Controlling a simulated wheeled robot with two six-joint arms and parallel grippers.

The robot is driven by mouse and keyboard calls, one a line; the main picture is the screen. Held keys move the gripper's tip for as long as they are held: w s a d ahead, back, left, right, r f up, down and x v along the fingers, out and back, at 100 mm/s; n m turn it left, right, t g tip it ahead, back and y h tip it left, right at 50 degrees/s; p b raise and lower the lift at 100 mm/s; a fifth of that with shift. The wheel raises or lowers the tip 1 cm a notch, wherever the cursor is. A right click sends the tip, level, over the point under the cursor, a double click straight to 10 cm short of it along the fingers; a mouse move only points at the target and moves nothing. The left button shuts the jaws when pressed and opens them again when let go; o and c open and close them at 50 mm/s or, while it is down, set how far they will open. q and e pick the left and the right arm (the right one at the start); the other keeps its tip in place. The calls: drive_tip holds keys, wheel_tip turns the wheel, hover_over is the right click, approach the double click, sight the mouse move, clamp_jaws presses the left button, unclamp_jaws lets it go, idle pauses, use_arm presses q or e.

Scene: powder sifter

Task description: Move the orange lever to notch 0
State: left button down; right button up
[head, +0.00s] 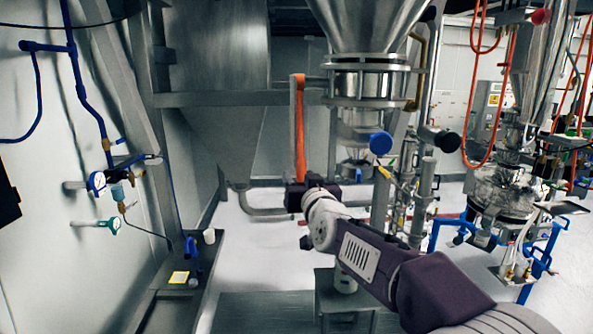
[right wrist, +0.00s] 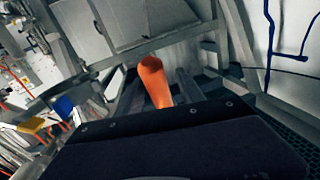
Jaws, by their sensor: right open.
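In the right wrist view the lever (right wrist: 153,84) rises between the two grey fingers of the open right gripper (right wrist: 158,90). I cannot tell whether either finger touches it. No notch marks or numbers can be read. My left gripper is not in view.
Vertical steel pipes (head: 422,195) stand right of the gripper. A gauge and blue pipes (head: 88,90) line the left wall. The floor (head: 255,245) left of my arm is clear.

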drive_tip(key=shift+w+a, duration=0.25)
drive_tip(key=shift+w, duration=0.6)
drive_tip(key=shift+s+d, duration=0.15)
drive_tip(key=shift+d, duration=0.15)
drive_tip(key=shift+c, duration=0.4)
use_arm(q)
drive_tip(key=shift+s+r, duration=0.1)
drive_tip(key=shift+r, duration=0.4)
use_arm(e)
drive_tip(key=shift+a, duration=0.1)
clamp_jaws()
